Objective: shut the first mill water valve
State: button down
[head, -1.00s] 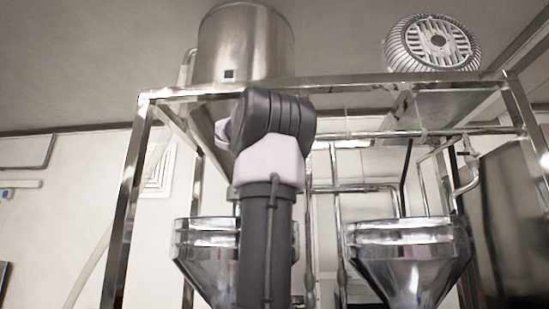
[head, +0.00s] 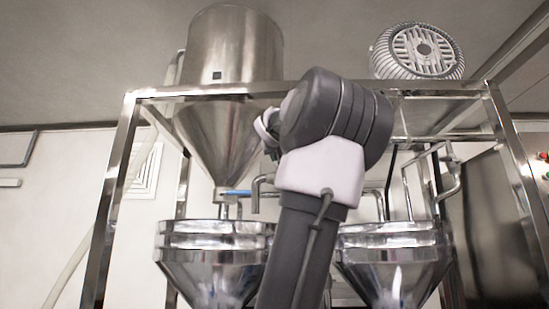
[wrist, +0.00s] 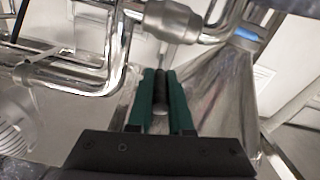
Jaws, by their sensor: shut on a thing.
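In the wrist view, my gripper (wrist: 160,98) has two green fingers shut on a dark grey lever (wrist: 160,88). A thin stem seems to run from the lever up to a thick valve body (wrist: 174,20) on a shiny metal pipe, so I take it for the water valve's lever. The exact joint is hard to make out. In the head view, my arm hides the fingers and the lever. Pipework shows to the left of my arm, by a blue handle (head: 236,193).
Bent chrome pipes (wrist: 100,80) run close to the left of my fingers. A steel tank (head: 228,60) hangs in the frame above the left hopper (head: 205,262). The right hopper (head: 395,265) stands partly behind my arm. A frame post (head: 112,200) stands at the left.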

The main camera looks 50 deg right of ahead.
dwell(0.3)
jog(key=c, duration=0.8)
grip_release()
jog(key=shift+c, duration=0.2)
jog(key=shift+s, duration=0.1)
jog(key=v, duration=1)
jog(key=shift+s+a, duration=0.2)
jog(key=shift+a, duration=0.05)
